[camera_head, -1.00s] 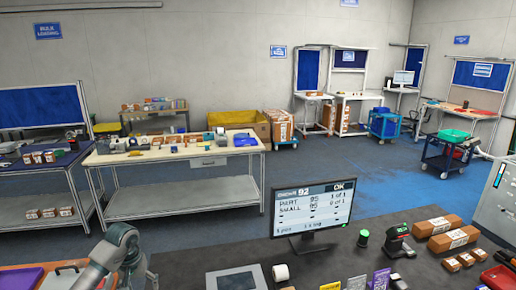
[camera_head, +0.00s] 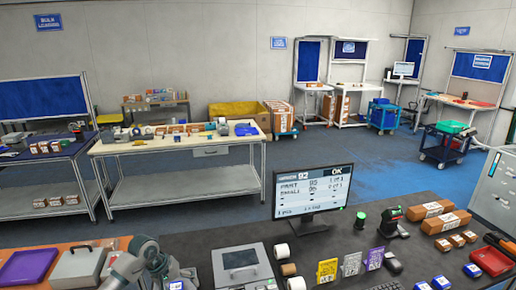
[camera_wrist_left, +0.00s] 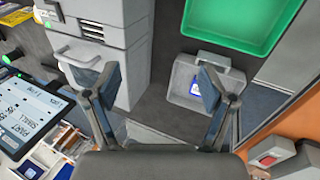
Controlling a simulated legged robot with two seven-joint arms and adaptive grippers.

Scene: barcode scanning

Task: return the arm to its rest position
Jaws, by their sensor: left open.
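My left arm (camera_head: 140,265) comes in at the bottom left of the head view, folded low at the near edge of the desk. Its gripper cannot be made out there. In the left wrist view my left gripper (camera_wrist_left: 157,88) has its two dark fingers spread wide with nothing between them. Beyond the fingers are a grey cabinet-like machine (camera_wrist_left: 130,45) and a grey tray (camera_wrist_left: 185,88) holding a blue and white packet (camera_wrist_left: 223,89). My right gripper is in neither view.
The dark desk (camera_head: 225,230) carries a monitor (camera_head: 313,190), a scanner (camera_head: 392,222) and brown boxes (camera_head: 446,222). A purple tray (camera_head: 27,266) and a lidded grey box (camera_head: 78,264) lie left of the arm. A green bin (camera_wrist_left: 245,20) tops the wrist view.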

